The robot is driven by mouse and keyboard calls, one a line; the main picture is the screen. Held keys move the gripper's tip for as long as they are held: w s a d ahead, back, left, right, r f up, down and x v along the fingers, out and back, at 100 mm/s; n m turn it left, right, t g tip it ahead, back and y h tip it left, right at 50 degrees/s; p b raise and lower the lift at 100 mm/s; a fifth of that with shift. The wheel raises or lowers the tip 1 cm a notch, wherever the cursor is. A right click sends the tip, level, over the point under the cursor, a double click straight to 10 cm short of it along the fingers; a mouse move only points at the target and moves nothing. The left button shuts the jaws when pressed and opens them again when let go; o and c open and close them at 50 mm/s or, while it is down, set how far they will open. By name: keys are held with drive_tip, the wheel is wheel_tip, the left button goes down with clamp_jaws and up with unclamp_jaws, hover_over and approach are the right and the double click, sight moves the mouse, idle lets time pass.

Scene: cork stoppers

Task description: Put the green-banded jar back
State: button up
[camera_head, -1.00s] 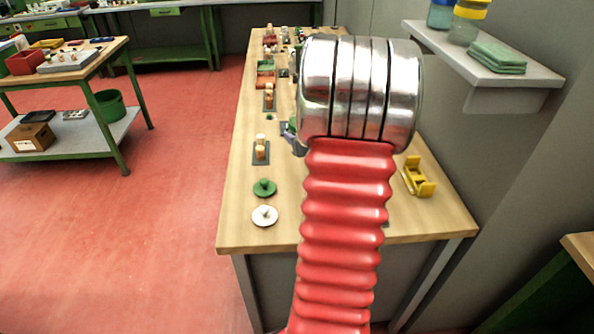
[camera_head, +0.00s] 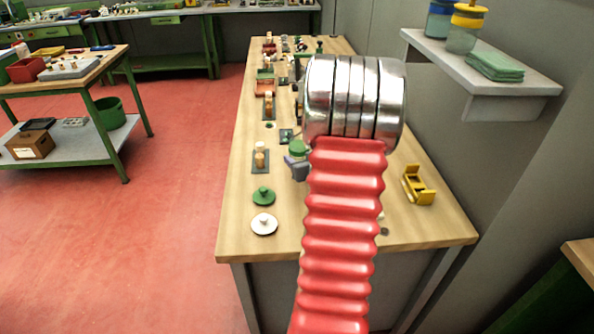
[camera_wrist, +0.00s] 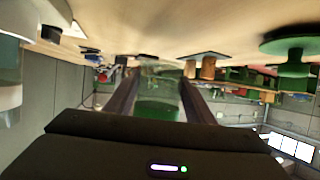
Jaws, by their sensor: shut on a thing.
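The green-banded jar (camera_head: 299,148) shows left of my arm's metal end in the head view, its green top visible. My gripper (camera_head: 297,169) is beside it, mostly hidden behind my arm. In the wrist view my gripper (camera_wrist: 158,88) is shut on the jar (camera_wrist: 158,105), a clear greenish body between the two dark fingers. I cannot tell whether the jar touches the bench. The wall shelf (camera_head: 510,84) at the right holds a yellow-banded jar (camera_head: 464,38) and a blue-banded jar (camera_head: 440,18).
Folded green cloths (camera_head: 495,66) lie on the shelf. The long bench (camera_head: 236,205) holds a green knobbed disc (camera_head: 263,196), a white one (camera_head: 264,225), cork stoppers (camera_head: 260,157) on a dark plate and a yellow holder (camera_head: 418,186). The bench's near right is mostly clear.

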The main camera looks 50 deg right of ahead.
drive_tip(key=shift+f, duration=2.05)
drive_tip(key=shift+f, duration=0.1)
drive_tip(key=o, duration=1.3)
drive_tip(key=shift+s+a+r, duration=0.2)
drive_tip(key=shift+s+r, duration=0.05)
drive_tip(key=shift+s, duration=0.1)
drive_tip(key=v, duration=1.1)
drive_tip(key=shift+s, duration=0.15)
